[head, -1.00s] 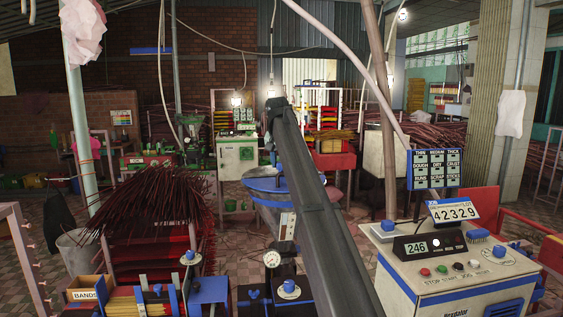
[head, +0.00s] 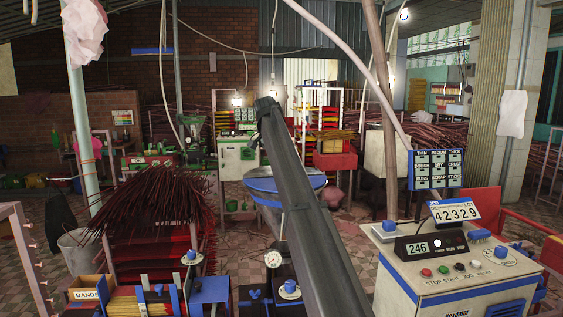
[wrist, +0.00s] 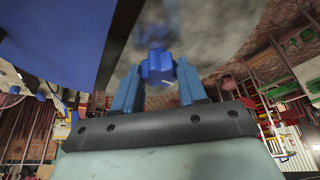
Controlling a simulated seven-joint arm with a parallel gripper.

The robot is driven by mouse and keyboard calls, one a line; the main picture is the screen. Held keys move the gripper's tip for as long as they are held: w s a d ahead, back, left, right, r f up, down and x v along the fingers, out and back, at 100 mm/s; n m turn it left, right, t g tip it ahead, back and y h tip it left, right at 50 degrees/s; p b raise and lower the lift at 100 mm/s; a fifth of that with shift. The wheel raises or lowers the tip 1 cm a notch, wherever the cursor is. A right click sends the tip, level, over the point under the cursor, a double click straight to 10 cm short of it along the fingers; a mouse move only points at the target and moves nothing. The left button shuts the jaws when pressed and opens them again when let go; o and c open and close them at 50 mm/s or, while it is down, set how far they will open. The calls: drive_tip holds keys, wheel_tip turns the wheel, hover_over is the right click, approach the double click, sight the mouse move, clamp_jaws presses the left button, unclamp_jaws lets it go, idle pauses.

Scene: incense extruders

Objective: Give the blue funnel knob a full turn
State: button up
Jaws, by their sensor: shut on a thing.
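In the wrist view, my gripper (wrist: 160,72) has its two blue fingers closed on a blue knob (wrist: 157,64), one finger on each side. A short pale mark shows on the knob's near lower right. A blurred blue part stands just beyond the knob. In the head view, my dark arm crosses the middle, and the gripper and held knob cannot be made out. A wide blue round funnel or basin (head: 262,185) lies partly behind the arm.
A large blue surface (wrist: 55,35) fills the wrist view's upper left, close to the gripper. In the head view, a control console (head: 455,265) stands at right. A stack of dark red incense sticks (head: 150,205) stands at left. Blue fittings with gauges (head: 273,259) line the front.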

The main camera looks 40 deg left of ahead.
idle(0.3)
drive_tip(key=o, duration=1.1)
drive_tip(key=shift+c, duration=0.2)
drive_tip(key=v, duration=1.3)
drive_tip(key=shift+r, duration=0.4)
